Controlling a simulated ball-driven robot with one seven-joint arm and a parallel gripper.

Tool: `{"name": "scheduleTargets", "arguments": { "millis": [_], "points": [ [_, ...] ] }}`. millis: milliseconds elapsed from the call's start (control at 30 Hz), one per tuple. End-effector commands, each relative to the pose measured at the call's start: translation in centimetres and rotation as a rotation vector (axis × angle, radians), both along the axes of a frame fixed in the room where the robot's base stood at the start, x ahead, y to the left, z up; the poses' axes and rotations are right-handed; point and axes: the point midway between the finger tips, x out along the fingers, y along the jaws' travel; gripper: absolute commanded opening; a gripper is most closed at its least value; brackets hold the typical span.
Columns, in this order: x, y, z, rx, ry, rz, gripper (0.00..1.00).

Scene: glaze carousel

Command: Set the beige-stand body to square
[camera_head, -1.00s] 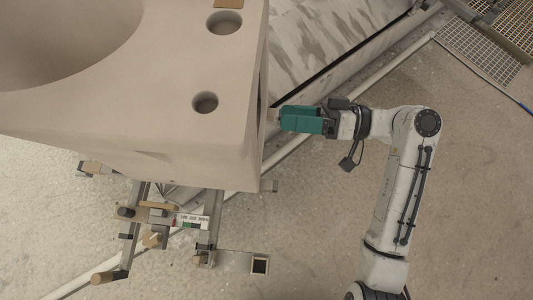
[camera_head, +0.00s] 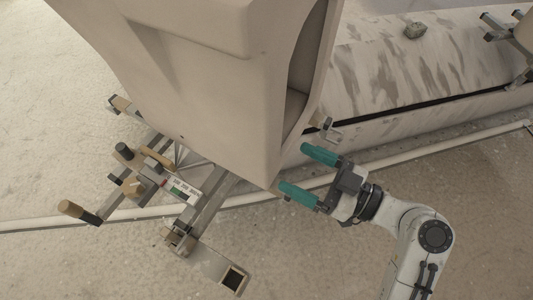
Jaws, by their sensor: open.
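The large beige body (camera_head: 215,90) fills the upper middle of the head view and rests on a metal stand (camera_head: 205,205). One lower corner points toward me, so its faces run obliquely, and a tall opening shows on its right side. The stand has beige-tipped handles (camera_head: 72,209), small beige blocks, and a white label strip (camera_head: 182,190) with red and green marks. My gripper (camera_head: 293,167) has teal fingers spread apart, with nothing between them. It is just right of the body's lower right corner; whether a fingertip touches is unclear.
A long, grey-streaked pale bench or trough (camera_head: 400,60) runs behind the body, with a small grey lump (camera_head: 415,30) on it. A pale pipe (camera_head: 440,145) runs along the floor. Another metal-and-beige fixture (camera_head: 510,35) is at the upper right.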

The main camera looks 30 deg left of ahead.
Motion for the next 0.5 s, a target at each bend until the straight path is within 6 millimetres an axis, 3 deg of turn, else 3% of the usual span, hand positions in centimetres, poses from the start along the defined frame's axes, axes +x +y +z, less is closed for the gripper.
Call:
{"name": "scheduleTargets", "arguments": {
  "millis": [300, 500],
  "points": [
    [-0.6, 5.8, -0.1, 0.001, 0.002, 0.005, 0.86],
    [-0.7, 8.0, -0.1, 0.000, 0.002, 0.003, 0.86]
  ]
}}
